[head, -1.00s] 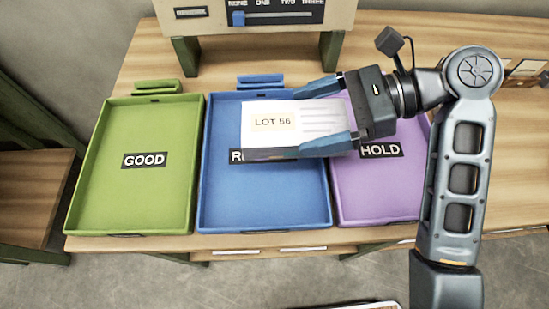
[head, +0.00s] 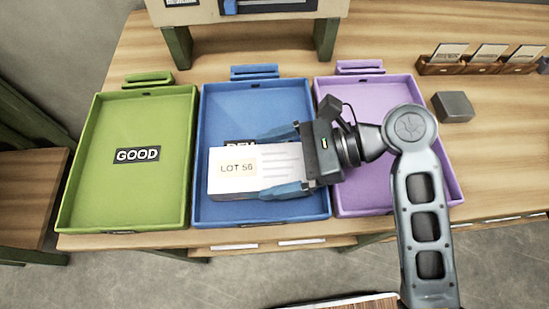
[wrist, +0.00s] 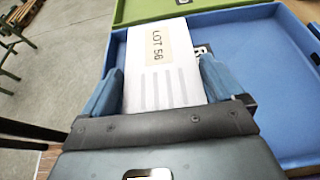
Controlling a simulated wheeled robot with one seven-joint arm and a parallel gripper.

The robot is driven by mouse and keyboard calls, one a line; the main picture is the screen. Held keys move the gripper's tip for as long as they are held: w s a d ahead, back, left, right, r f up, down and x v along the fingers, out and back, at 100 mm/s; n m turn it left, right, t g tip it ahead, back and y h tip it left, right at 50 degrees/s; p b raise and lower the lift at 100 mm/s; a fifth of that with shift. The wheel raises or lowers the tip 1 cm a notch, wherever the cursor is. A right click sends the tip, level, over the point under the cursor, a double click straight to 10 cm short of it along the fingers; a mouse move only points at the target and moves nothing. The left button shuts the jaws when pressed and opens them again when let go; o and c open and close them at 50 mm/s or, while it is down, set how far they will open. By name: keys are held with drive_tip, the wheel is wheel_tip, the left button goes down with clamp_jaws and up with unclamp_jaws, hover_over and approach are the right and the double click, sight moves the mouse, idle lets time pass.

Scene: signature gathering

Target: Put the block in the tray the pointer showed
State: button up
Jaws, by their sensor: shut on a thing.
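The block is a white box (head: 236,168) with a tan label reading LOT 56. My gripper (head: 284,163) is shut on it from the right, one blue finger on each side. In the wrist view the block (wrist: 163,70) lies between the two fingers (wrist: 160,85). The block is over the front half of the blue tray (head: 260,218) and hides most of that tray's label. I cannot tell whether it touches the tray floor. The green tray (head: 122,195) is labelled GOOD. The purple tray (head: 350,198) is partly behind my arm. No pointer is clearly recognisable.
A panel on green legs (head: 245,10) stands behind the trays, cut off by the picture's top. A dark grey block (head: 453,107) lies right of the purple tray. Small wooden card holders (head: 480,66) stand at the back right. The green tray is empty.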

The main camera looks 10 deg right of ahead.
drive_tip(key=o, duration=1)
drive_tip(key=shift+c, duration=0.2)
drive_tip(key=shift+r, duration=0.1)
drive_tip(key=p+v, duration=0.1)
drive_tip(key=v, duration=1.1)
